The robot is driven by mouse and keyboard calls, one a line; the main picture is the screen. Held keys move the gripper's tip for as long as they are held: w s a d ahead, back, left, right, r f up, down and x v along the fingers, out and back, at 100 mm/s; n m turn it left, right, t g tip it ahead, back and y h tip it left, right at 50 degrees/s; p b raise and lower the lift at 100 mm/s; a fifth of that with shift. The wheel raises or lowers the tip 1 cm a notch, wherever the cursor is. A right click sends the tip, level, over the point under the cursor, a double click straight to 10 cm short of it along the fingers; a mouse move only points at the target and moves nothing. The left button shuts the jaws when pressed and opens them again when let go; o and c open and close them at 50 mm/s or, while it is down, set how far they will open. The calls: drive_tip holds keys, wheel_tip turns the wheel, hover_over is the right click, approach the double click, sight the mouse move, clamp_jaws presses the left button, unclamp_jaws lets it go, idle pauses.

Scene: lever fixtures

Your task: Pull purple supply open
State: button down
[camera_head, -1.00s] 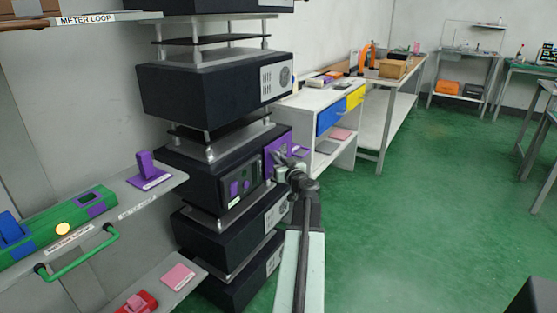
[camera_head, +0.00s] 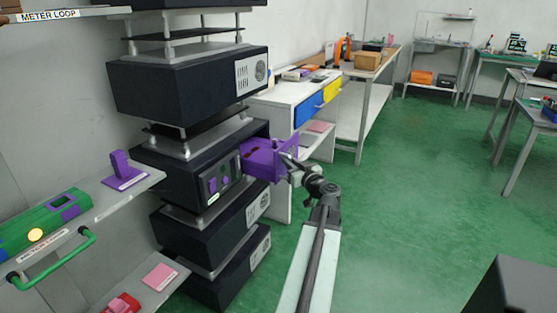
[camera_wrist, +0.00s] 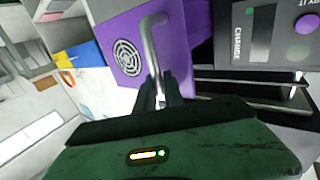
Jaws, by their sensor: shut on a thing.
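The purple supply (camera_head: 262,163) is a drawer-like purple box sticking out of the right part of a black rack unit (camera_head: 170,165). Its top shows darker patches. In the wrist view its purple front (camera_wrist: 190,30) has a round vent grille and a bent silver handle (camera_wrist: 150,45). My gripper (camera_head: 296,168) is at the front of the purple supply. In the wrist view its dark fingers (camera_wrist: 162,88) are shut on the lower end of the handle. The exact contact is partly hidden by the fingers.
A shelf at the left holds a green device (camera_head: 40,222) and a purple block on a plate (camera_head: 122,170). A white cabinet with a blue drawer (camera_head: 309,110) and a yellow drawer (camera_head: 331,90) stands behind. The green floor (camera_head: 410,200) to the right is clear.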

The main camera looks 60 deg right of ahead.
drive_tip(key=shift+s+a, duration=0.1)
drive_tip(key=shift+s, duration=0.55)
drive_tip(key=c, duration=1.7)
unclamp_jaws()
